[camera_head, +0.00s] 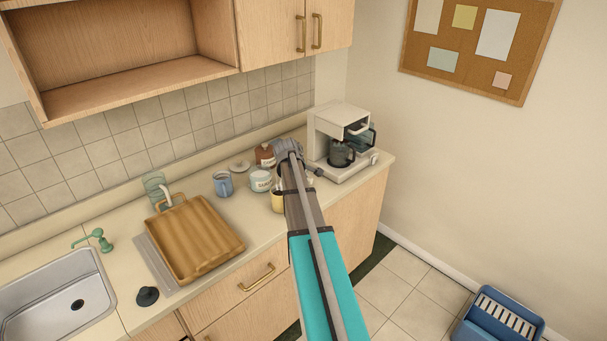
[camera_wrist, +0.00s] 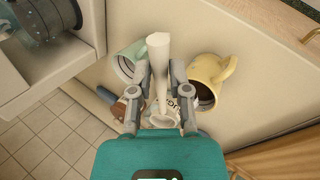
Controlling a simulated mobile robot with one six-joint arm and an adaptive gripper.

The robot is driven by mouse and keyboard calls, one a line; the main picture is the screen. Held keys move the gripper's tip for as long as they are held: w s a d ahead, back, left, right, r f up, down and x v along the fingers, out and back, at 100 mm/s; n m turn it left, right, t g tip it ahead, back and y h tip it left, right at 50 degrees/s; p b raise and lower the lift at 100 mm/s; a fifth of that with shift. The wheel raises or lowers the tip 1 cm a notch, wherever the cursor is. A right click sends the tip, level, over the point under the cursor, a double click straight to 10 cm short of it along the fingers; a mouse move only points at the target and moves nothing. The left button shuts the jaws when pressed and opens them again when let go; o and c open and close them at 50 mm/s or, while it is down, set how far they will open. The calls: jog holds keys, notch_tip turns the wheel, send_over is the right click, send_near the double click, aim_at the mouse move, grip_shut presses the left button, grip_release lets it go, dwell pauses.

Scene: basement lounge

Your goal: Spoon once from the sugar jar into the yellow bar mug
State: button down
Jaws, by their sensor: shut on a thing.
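My gripper (camera_wrist: 161,72) is shut on a white spoon (camera_wrist: 158,48) with a broad handle. The spoon's lower end is hard to make out, and I cannot tell if it holds sugar. A pale jar with dark lettering, which looks like the sugar jar (camera_head: 261,182), stands on the counter left of my arm. In the wrist view, lettering shows behind the fingers. The yellow mug (camera_head: 277,203) is partly behind my arm. It also shows in the wrist view (camera_wrist: 207,70), right of the fingers and apart from them, with a dark inside.
A coffee maker (camera_head: 338,132) stands at the right end of the counter. A blue mug (camera_head: 223,185), a white lid (camera_head: 239,166) and a brown jar (camera_head: 264,156) are nearby. A wooden board (camera_head: 195,238) and a sink (camera_head: 60,295) are to the left.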

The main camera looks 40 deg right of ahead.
jog(key=r+y+p, duration=0.1)
jog(key=y+p, duration=0.1)
jog(key=shift+w+d+r+g+p, duration=0.15)
jog(key=shift+d+r+g+p, duration=0.2)
jog(key=shift+r+g, duration=0.05)
jog(key=shift+r+y+p, duration=0.2)
jog(key=shift+y+p, duration=0.2)
jog(key=shift+y, duration=0.4)
jog(key=shift+f, duration=0.1)
